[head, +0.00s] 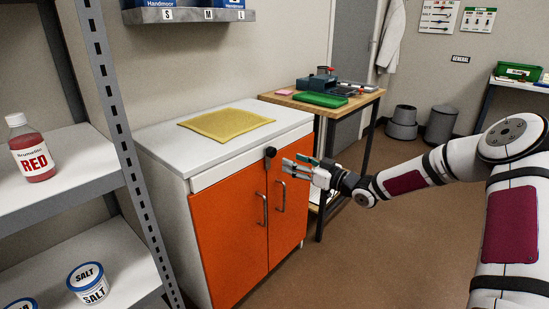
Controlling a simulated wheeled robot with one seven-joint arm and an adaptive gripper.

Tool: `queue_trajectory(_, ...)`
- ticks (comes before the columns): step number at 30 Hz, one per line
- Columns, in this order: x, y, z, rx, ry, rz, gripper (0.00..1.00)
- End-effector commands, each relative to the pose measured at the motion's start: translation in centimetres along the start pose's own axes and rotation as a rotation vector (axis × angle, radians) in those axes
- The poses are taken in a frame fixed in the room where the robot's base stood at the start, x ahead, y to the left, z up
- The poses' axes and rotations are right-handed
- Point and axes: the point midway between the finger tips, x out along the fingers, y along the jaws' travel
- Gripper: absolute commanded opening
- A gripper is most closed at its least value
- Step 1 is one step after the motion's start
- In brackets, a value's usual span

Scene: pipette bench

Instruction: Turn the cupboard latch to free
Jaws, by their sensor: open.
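The cupboard (233,233) has two orange doors under a white top, both closed, each with a vertical metal handle. The cupboard latch (270,153) is a small dark knob at the top edge where the doors meet, with a dark piece hanging below it. My gripper (285,165) is open, just to the right of the latch and in front of the right door. Its fingers point left towards the latch. I cannot tell whether a fingertip touches it. Nothing shows between the fingers.
A yellow cloth (226,124) lies on the cupboard top. Grey shelving (60,166) with a red bottle (30,150) and salt tubs (89,283) stands at the left. A wooden table (365,99) stands behind my gripper. The brown floor in front of the cupboard is clear.

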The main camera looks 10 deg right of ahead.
Motion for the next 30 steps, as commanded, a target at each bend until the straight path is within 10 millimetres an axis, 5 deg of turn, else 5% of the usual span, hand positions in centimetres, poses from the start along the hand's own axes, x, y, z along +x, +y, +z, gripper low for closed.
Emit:
queue_trajectory(6, 4.5, -0.1, 0.2, 0.001, 0.002, -0.001, 0.50)
queue_trajectory(15, 8.4, 0.0, 0.1, 0.000, 0.000, 0.000, 0.50)
queue_trajectory(27, 9.1, 0.0, 0.0, 0.001, -0.001, 0.001, 0.50)
queue_trajectory(30, 9.1, 0.0, 0.0, 0.001, -0.001, 0.001, 0.30)
